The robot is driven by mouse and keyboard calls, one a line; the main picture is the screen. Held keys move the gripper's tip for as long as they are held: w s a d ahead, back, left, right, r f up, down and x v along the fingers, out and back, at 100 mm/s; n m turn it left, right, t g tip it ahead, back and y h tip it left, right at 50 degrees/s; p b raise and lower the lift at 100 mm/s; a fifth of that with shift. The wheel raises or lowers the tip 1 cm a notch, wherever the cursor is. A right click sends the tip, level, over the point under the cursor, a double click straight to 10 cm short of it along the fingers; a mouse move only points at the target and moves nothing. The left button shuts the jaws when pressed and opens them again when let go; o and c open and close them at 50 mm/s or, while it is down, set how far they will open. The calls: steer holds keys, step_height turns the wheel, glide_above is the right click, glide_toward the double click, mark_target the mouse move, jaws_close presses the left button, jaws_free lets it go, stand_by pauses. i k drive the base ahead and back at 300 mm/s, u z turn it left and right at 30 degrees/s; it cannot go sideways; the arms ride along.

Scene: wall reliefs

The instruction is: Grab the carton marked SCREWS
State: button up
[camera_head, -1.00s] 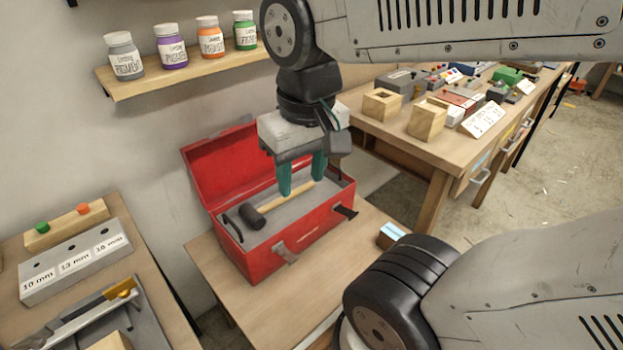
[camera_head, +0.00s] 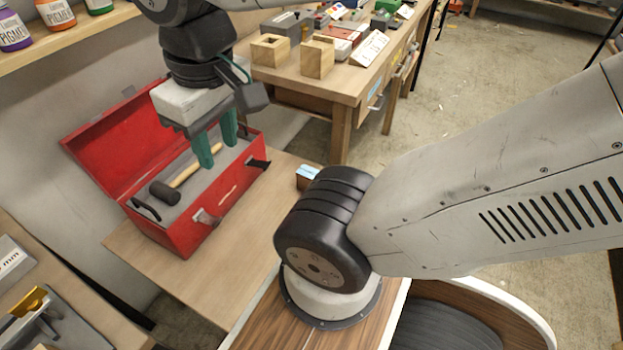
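No carton with a readable SCREWS label shows. A small brown box with a blue and white top (camera_head: 308,174) sits on the low table, right of the red toolbox and partly hidden behind my arm; I cannot read any marking on it. My gripper (camera_head: 218,155) hangs over the open toolbox, fingers pointing down. Its two green fingers are apart with nothing between them. It is left of the small box and higher than it.
The open red toolbox (camera_head: 187,232) holds a black-headed mallet (camera_head: 165,193) with a wooden handle. The wooden low table (camera_head: 150,265) is bare at its front. A workbench (camera_head: 345,90) with wooden blocks and boxes stands behind. A shelf (camera_head: 85,38) with paint jars is at upper left.

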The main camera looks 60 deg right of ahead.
mark_target(306, 174)
steer(key=k, duration=1.2)
steer(key=z, duration=0.55)
steer(key=i, duration=1.05)
steer(key=z, duration=0.75)
steer(key=k, duration=1.05)
steer(key=u, duration=0.7)
steer(key=i, duration=0.45)
steer(key=z, duration=0.05)
